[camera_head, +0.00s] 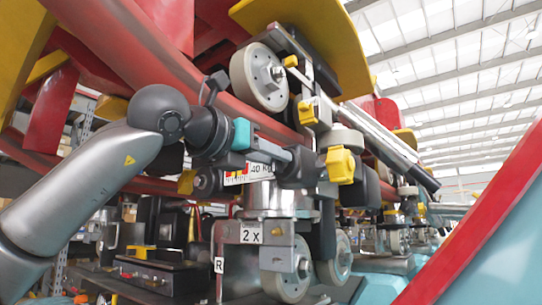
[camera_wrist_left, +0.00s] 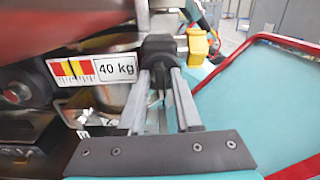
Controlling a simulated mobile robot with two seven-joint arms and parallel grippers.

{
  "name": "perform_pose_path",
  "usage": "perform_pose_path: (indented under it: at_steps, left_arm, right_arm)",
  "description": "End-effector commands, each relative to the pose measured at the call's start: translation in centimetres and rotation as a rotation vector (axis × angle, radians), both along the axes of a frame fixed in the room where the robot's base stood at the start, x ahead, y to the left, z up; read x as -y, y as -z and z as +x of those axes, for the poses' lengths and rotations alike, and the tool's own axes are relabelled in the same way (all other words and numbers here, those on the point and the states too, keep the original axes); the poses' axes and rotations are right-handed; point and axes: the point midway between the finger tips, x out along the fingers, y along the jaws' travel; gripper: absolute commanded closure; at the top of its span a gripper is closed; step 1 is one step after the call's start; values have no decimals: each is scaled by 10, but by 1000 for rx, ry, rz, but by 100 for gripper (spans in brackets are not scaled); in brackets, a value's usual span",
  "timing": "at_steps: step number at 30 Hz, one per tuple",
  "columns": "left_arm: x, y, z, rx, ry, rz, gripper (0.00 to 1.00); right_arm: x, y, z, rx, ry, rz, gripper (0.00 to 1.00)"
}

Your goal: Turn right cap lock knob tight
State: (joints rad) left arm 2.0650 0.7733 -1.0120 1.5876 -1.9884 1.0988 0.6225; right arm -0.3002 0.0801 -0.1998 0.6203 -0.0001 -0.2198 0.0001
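A yellow lock knob (camera_head: 341,165) sits on a silver shaft at the right of the wheel assembly. It also shows in the left wrist view (camera_wrist_left: 197,42), to the right of the fingertips. My left gripper (camera_head: 300,166) reaches in from the left, with its dark fingertips just left of the yellow knob. In the left wrist view the two grey fingers (camera_wrist_left: 160,58) run forward to a dark block at their ends. I cannot tell whether they touch or hold anything; what lies between the tips is hidden. My right gripper is not in view.
A "40 kg" label (camera_wrist_left: 100,69) lies close to the left of the fingers. A large wheel (camera_head: 260,77) and a red rail (camera_head: 120,45) are above my arm. Lower wheels (camera_head: 288,270) are below. A teal panel with red edge (camera_head: 490,235) stands at the right.

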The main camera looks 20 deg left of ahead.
Motion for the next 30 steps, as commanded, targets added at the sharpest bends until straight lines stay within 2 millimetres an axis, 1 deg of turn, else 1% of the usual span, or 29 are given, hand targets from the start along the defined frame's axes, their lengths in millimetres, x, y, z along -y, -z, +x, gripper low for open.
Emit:
perform_pose_path:
  at_steps: [1,4,6,20,26,30]
  left_arm:
    - [0,0,0,0,-1,0,83]
    - [-1,0,0,0,-1,0,94]
    - [-1,0,0,0,-1,0,100]
    - [-1,0,0,11,-1,27,100]
    - [0,0,-1,43,-1,118,100]
    - [0,0,0,81,-1,220,100]
  right_arm:
    - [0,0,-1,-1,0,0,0]
    - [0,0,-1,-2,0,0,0]
    - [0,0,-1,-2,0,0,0]
    - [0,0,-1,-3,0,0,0]
    - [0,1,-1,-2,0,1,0]
    - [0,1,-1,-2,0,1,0]
